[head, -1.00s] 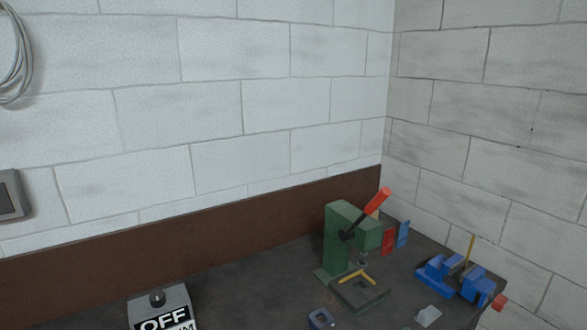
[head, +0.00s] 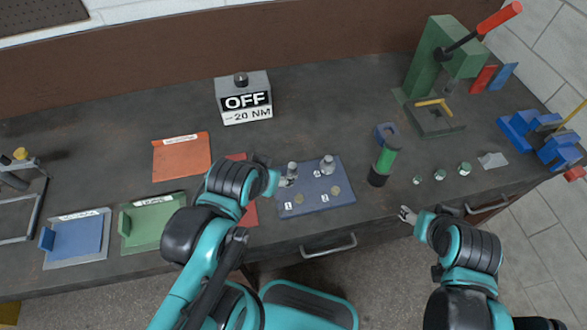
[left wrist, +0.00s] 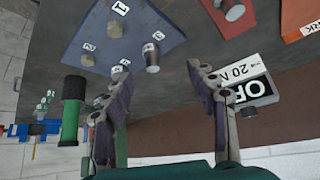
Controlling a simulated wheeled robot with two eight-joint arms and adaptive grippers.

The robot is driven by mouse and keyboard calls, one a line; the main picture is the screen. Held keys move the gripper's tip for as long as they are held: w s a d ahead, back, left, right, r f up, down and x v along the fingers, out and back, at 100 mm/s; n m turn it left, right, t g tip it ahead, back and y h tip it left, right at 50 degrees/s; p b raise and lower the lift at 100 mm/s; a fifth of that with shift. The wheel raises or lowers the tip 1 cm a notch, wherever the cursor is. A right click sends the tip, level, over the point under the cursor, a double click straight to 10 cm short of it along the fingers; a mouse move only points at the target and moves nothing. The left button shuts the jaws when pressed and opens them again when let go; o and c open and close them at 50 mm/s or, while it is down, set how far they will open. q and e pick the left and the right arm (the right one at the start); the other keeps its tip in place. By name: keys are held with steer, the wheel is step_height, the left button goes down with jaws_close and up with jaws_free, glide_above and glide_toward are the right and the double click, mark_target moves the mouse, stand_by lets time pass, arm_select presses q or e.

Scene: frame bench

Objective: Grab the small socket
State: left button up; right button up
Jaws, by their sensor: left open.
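A blue mat (head: 312,208) with number labels lies near the front of the bench. Two grey metal sockets stand on it: a left one (head: 292,168) and a right one (head: 328,165). I cannot tell surely which is the smaller. My left gripper (head: 283,181) is over the mat's left edge, close to the left socket. In the left wrist view its fingers (left wrist: 157,80) are apart with nothing between them; two sockets (left wrist: 151,57) (left wrist: 231,9) show beyond. My right gripper (head: 405,215) is by the bench's front edge, its jaws too small to judge.
A green-and-black cylinder (head: 384,163) stands right of the mat, with several small green-topped pieces beyond. An OFF box (head: 243,98) stands behind. A green press (head: 430,65) and blue vise (head: 535,132) are at right. Orange (head: 182,157), green and blue trays lie left.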

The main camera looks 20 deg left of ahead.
arm_select(q)
steer(key=shift+c, duration=0.6)
steer(key=n+g+p, duration=0.7)
steer(key=n+p, duration=0.1)
steer(key=n, duration=0.6)
glide_above(293, 165)
steer(key=shift+s+f, duration=0.1)
steer(key=shift+f, duration=0.1)
steer(key=shift+d+f+n, duration=0.1)
steer(key=shift+f+n, duration=0.35)
steer(key=shift+n, duration=0.15)
step_height(293, 165, down, 8)
steer(key=b, duration=0.3)
steer(key=shift+r, duration=0.2)
